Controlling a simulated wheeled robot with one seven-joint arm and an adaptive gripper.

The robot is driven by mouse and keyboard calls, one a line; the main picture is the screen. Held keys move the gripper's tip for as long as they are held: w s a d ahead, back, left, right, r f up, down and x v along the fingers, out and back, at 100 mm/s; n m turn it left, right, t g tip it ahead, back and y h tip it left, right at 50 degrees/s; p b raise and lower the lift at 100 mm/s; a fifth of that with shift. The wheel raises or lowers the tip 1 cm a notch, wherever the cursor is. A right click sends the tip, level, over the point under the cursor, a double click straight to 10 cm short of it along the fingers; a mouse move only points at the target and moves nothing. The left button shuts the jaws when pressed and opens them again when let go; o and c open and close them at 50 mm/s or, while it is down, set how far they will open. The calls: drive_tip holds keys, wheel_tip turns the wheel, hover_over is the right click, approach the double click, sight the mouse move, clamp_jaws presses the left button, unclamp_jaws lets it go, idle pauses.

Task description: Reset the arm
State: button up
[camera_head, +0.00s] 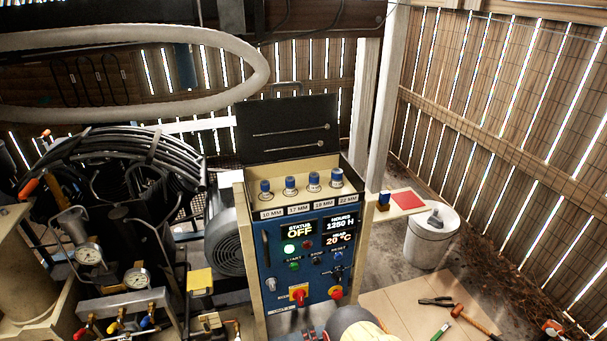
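A rounded grey and cream part at the bottom edge, right of centre, looks like a piece of my own arm. It covers the lower edge of the blue control panel (268,243). My gripper cannot be made out in this view, so whether it is open or holds anything is hidden. The compressor cabinet (249,290) stands upright in the middle with its dark lid (288,125) raised. Its display (300,231) reads status OFF, 1250 hours and 20 °C. A green light glows below it.
Blue-topped sockets (290,184) stand in a labelled row on the cabinet. Gauges (88,253), hoses and valves crowd the left. A white bucket (430,243) stands at right. Pliers (436,301) and a hammer (475,321) lie on a board (390,302). Slatted walls enclose the space.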

drive_tip(key=s+d+f+n+g+h, duration=0.25)
drive_tip(key=s+f+n+g, duration=0.35)
drive_tip(key=s+f+g, duration=0.35)
drive_tip(key=s+d+r+n+p, duration=0.1)
drive_tip(key=s+d+r, duration=0.3)
drive_tip(key=r, duration=1.7)
drive_tip(key=s+d+r+n+h+p, duration=0.1)
drive_tip(key=s+d+r+n, duration=0.2)
drive_tip(key=r, duration=1.9)
drive_tip(key=s+d+r+n+p, duration=0.2)
drive_tip(key=s+d+r, duration=0.4)
drive_tip(key=r, duration=1.6)
drive_tip(key=s, duration=0.3)
drive_tip(key=shift+h, duration=0.35)
drive_tip(key=shift+s+r, duration=0.1)
drive_tip(key=shift+c, duration=0.4)
